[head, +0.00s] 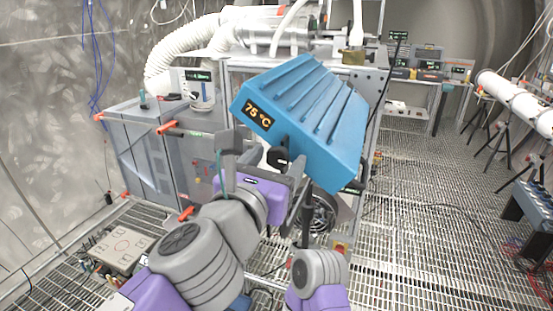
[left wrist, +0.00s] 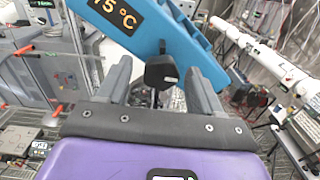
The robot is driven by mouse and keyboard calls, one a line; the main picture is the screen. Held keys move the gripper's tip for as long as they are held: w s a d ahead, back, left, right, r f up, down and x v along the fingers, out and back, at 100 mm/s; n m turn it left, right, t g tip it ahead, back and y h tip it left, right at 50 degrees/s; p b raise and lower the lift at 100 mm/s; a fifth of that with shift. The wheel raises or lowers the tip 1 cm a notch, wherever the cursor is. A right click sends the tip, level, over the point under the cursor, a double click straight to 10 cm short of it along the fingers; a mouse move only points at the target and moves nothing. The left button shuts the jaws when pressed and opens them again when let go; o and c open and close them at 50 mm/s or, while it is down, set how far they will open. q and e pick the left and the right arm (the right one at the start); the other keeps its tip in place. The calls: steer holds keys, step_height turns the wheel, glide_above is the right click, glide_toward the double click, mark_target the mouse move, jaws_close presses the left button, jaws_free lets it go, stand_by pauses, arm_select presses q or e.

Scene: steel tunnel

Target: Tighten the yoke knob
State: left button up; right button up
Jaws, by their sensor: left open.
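The blue finned housing (head: 305,115) with a "75 °C" display stands tilted in the middle of the head view. It also fills the top of the left wrist view (left wrist: 180,48). A black yoke knob (head: 279,157) shows just below its lower edge. In the left wrist view the knob (left wrist: 160,71) appears between my fingers, with a gap on either side. My left gripper (head: 266,152) is open, with its fingers pointing toward the knob. I cannot tell whether the fingertips reach fully around it. My right gripper is not in view; only part of my right arm shows at the bottom.
A grey cabinet (head: 155,150) stands behind on the left, with a white corrugated hose (head: 180,55) above it. A control box (head: 122,248) lies at lower left. A white tube on stands (head: 515,100) is at right.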

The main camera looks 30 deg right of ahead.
arm_select(q)
steer(key=shift+w+d, duration=0.15)
steer(key=shift+d, duration=0.05)
steer(key=c, duration=1)
